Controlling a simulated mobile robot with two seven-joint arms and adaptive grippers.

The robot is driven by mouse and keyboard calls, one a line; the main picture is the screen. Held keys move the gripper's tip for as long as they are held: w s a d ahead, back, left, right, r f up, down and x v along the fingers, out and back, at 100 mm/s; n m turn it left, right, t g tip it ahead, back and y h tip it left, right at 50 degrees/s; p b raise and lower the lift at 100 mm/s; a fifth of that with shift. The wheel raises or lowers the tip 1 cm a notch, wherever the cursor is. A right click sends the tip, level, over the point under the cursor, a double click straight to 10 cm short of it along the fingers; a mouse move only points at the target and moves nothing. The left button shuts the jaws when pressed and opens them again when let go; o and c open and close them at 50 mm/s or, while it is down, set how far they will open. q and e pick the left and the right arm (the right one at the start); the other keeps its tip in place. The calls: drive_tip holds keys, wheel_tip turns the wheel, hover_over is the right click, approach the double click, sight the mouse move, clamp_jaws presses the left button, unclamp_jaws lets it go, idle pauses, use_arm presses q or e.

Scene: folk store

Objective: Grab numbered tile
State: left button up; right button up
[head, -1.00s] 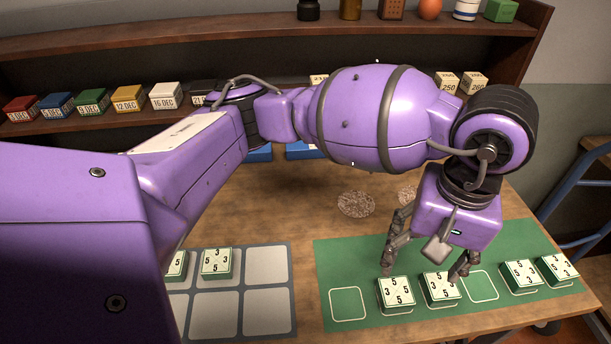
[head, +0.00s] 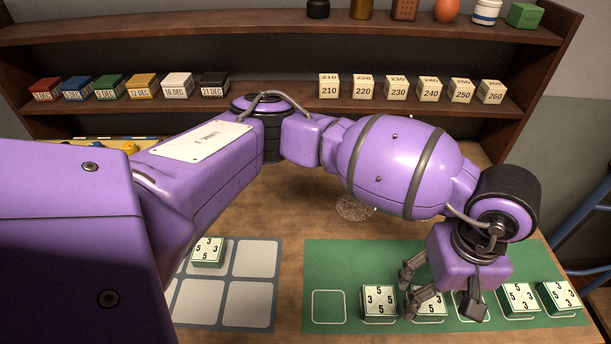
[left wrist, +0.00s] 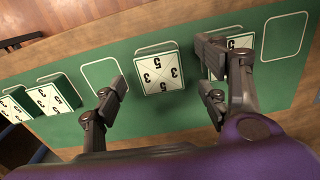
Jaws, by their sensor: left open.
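My left gripper (head: 442,303) points down over the green mat (head: 345,262), open and empty. In the left wrist view its fingers (left wrist: 162,78) stand apart on either side of a white-topped green tile (left wrist: 158,72) with 3s and 5s. That tile shows partly behind a finger in the head view (head: 434,311). A similar tile (head: 379,301) is just left of it, partly covered by a finger in the left wrist view (left wrist: 240,41). Two more tiles (head: 518,298) (head: 558,296) stand at the mat's right. My right gripper is not in view.
A grey board (head: 254,258) with square cells holds a numbered tile (head: 208,252); my arm hides its left part. Empty outlined cells (head: 328,307) lie on the mat. Shelves behind hold coloured date blocks (head: 143,85) and numbered white blocks (head: 396,88).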

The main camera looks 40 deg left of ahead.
sight(430, 302)
use_arm(q)
drive_tip(key=shift+f, duration=1.6)
drive_tip(key=shift+c, duration=0.5)
drive_tip(key=shift+w+r, duration=0.1)
drive_tip(key=c, duration=1.3)
drive_tip(key=shift+o, duration=0.2)
drive_tip(key=shift+r, duration=0.1)
